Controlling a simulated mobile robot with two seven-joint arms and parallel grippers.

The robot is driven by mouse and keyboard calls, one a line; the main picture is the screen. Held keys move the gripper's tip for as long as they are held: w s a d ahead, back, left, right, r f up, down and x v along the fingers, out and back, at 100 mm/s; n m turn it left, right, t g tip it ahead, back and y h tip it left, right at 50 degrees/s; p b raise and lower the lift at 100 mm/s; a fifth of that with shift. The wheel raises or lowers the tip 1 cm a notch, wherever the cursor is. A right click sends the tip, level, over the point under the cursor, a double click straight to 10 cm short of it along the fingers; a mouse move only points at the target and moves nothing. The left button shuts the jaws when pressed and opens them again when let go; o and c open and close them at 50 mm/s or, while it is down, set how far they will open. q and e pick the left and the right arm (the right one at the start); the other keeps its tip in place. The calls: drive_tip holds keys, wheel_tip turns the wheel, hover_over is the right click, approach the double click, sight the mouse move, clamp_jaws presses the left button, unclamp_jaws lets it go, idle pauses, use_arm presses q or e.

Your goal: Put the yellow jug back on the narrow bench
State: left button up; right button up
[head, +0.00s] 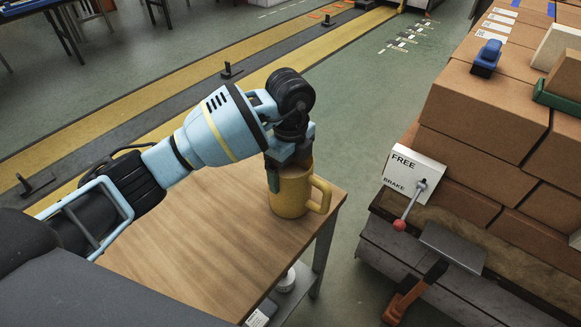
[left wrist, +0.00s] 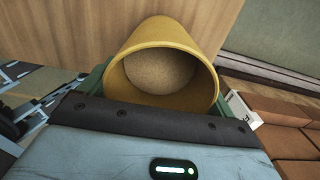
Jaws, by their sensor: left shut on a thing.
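The yellow jug (head: 291,194) is upright at the far right corner of the narrow wooden bench (head: 190,240), its handle to the right. Its base looks to be on or just over the bench top; I cannot tell which. My left gripper (head: 287,165) comes down from above and is shut on the jug's upper part. In the left wrist view the jug (left wrist: 165,35) shows its open mouth and brownish inside bottom, with green fingers on both sides, against the bench's wood (left wrist: 90,25). My right gripper is not in view.
A cart stacked with brown bricks (head: 490,110) stands to the right, with a FREE/BRAKE sign (head: 412,172) and a red-knobbed lever (head: 408,207). Green floor lies between bench and cart. Small white items (head: 286,281) sit below the bench top. Yellow floor stripes (head: 110,125) run behind.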

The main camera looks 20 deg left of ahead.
use_arm(q)
drive_tip(key=shift+f, duration=0.15)
drive_tip(key=o, duration=0.9)
drive_tip(key=shift+o, duration=0.9)
